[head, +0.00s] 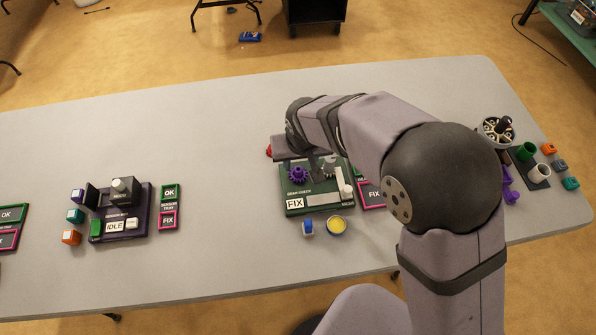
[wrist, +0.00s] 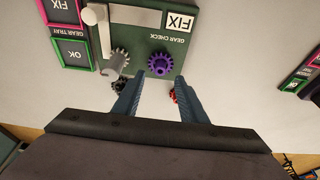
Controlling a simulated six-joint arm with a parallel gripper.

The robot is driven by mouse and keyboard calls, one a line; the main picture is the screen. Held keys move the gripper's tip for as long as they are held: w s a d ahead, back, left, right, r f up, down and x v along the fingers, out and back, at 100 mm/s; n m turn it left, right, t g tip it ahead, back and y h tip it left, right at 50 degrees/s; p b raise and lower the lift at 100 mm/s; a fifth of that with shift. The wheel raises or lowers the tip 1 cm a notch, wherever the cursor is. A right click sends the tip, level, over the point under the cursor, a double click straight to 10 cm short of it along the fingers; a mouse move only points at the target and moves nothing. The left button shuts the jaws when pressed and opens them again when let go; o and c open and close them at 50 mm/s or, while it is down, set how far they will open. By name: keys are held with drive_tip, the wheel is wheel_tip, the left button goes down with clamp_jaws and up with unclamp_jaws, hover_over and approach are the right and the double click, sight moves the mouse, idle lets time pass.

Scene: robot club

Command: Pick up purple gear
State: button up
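The purple gear (head: 298,174) sits on the green gear check board (head: 290,207), left of a grey gear (head: 330,167). In the wrist view the purple gear (wrist: 160,64) lies just beyond my fingertips, on the board (wrist: 150,18), with the grey gear (wrist: 117,62) beside it. My gripper (wrist: 155,88) is open and empty, its two blue fingers apart. The fingers do not show in the head view, where my arm hides part of the table.
A white post (head: 345,191) stands on the board. A blue item (head: 307,228) and a yellow-topped cup (head: 337,226) stand in front of it. A sensor station (head: 120,222) stands to the left. Red (wrist: 173,96) and dark pieces lie near my fingers.

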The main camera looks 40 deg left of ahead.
sight(298, 177)
drive_tip(key=shift+p+x, duration=1.1)
drive_tip(key=shift+x, duration=1.5)
drive_tip(key=shift+c, duration=0.3)
clamp_jaws()
